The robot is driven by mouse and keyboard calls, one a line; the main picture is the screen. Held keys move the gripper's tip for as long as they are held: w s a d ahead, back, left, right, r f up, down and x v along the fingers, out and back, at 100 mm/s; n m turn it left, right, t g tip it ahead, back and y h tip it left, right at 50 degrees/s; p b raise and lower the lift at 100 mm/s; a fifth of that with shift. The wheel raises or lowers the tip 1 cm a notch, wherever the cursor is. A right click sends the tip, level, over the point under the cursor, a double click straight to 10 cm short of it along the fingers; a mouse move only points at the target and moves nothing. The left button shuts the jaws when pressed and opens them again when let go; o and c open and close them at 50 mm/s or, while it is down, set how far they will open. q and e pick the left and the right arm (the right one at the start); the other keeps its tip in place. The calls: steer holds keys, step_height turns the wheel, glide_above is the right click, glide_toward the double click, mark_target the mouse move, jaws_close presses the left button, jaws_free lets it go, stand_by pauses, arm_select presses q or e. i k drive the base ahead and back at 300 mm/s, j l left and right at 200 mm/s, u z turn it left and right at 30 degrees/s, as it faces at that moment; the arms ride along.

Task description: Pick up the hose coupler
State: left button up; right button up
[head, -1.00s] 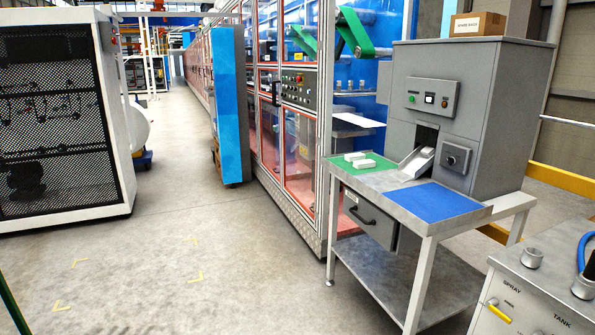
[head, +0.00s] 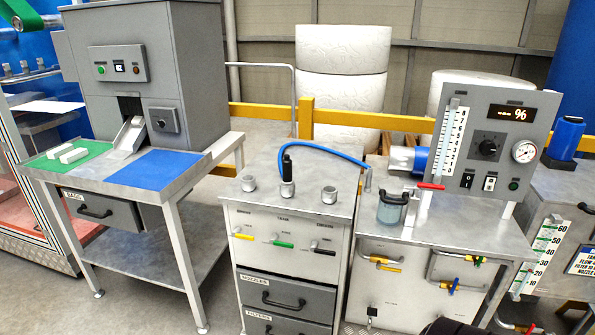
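The hose coupler appears to be the dark upright piece (head: 287,166) on the middle of three metal fittings on top of a steel cabinet (head: 320,179). A blue hose (head: 335,153) arches from beside it to the right and ends at a small grey fitting (head: 368,180) at the cabinet's right edge. The coupler looks upright; whether it is locked to the fitting I cannot tell. Neither of my grippers can be made out. A dark rounded shape at the bottom edge, right of centre, is too cut off to identify.
The cabinet front has yellow, green and black levers (head: 282,243) and drawers (head: 285,296). A bench with a gauge panel (head: 500,140) and a small jar (head: 390,209) stands right. A worktable with a blue mat (head: 155,164) and a grey machine (head: 145,70) stands left.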

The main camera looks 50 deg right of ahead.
mark_target(285, 165)
steer(key=z, duration=1.45)
